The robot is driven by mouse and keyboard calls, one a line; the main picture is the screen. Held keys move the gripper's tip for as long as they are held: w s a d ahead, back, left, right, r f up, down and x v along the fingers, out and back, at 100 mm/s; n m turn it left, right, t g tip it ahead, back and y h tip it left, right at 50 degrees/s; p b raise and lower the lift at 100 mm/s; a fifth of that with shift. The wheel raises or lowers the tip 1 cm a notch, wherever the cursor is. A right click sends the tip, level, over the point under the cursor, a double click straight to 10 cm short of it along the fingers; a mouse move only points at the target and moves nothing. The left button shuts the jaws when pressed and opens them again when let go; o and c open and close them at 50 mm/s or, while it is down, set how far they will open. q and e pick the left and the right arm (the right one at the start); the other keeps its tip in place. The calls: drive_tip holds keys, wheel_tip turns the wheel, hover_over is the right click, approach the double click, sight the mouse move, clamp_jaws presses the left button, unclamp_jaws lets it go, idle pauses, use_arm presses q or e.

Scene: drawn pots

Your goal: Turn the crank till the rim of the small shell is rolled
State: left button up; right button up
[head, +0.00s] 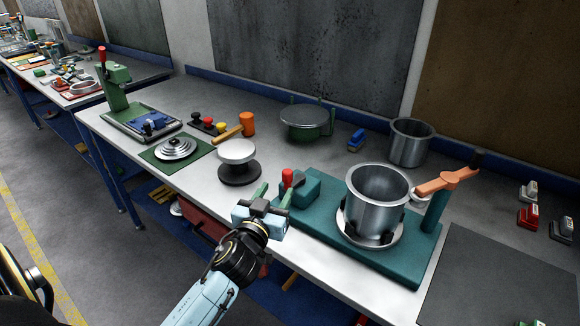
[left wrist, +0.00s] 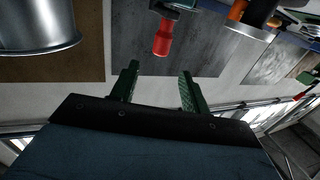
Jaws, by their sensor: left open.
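A steel shell (head: 378,188) stands upright in the round chuck (head: 347,226) of a teal rolling machine (head: 405,268). Part of a steel shell also shows in the left wrist view (left wrist: 38,28). The crank's red handle (head: 287,177) stands up at the machine's left end, by a teal block (head: 300,192). My left gripper (head: 275,194) is open and empty, just in front of and left of this handle. In the left wrist view the red handle (left wrist: 162,38) is beyond the open fingertips (left wrist: 158,70), and I see no contact.
An orange lever arm (head: 445,181) sits on a teal post at the machine's right. A second steel pot (head: 410,143) stands behind. A white-topped round stand (head: 238,152) is left of the machine. A dark mat (head: 490,280) at the right is clear.

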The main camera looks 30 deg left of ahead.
sight(289, 169)
use_arm(q)
drive_tip(key=x, duration=1.1)
drive_tip(key=shift+w, duration=0.1)
clamp_jaws()
